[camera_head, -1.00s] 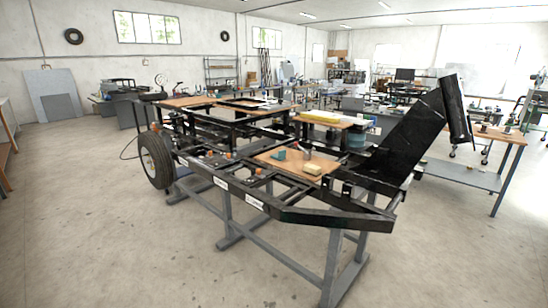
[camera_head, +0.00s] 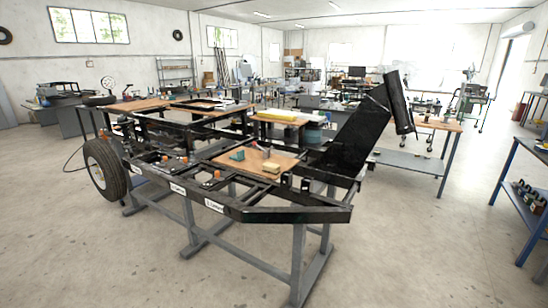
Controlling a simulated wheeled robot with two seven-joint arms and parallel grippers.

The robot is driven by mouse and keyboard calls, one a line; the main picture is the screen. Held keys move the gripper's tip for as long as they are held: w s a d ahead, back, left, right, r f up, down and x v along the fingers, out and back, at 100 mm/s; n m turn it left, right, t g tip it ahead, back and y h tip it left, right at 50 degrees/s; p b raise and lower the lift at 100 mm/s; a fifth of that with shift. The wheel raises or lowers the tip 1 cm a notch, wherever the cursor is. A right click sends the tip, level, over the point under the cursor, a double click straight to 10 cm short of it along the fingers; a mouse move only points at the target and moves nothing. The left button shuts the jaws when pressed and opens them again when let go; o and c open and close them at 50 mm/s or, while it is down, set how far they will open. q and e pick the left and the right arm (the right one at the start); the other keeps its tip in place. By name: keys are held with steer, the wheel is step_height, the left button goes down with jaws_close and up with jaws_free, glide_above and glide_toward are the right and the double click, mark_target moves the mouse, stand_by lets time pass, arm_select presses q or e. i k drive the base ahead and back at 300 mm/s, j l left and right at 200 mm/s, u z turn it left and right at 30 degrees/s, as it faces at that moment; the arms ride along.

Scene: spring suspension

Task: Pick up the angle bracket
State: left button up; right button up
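I cannot make out the angle bracket for certain. A black trailer-like frame (camera_head: 262,213) stands on grey metal trestles in the middle of the view. A wooden board (camera_head: 283,160) lies on it, with a small teal object (camera_head: 237,155) and a yellowish block (camera_head: 271,168) on top. Several small orange and dark parts (camera_head: 217,174) sit along the frame's near rail, too small to identify. Neither of my grippers is in view.
A wheel (camera_head: 106,168) is at the frame's left end. A blue-legged workbench (camera_head: 527,170) stands at the right edge with small items on its lower shelf. A wood-topped bench (camera_head: 437,124) stands behind right. The concrete floor (camera_head: 420,240) in front is clear.

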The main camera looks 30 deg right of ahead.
mark_target(241, 156)
steer(key=i+j+z, duration=0.15)
steer(key=z, duration=0.3)
steer(key=i+j+z, duration=0.1)
steer(key=z, duration=0.3)
steer(key=j+z, duration=0.45)
steer(key=i+j+z, duration=0.1)
steer(key=z, duration=0.35)
steer(key=j+z, duration=0.4)
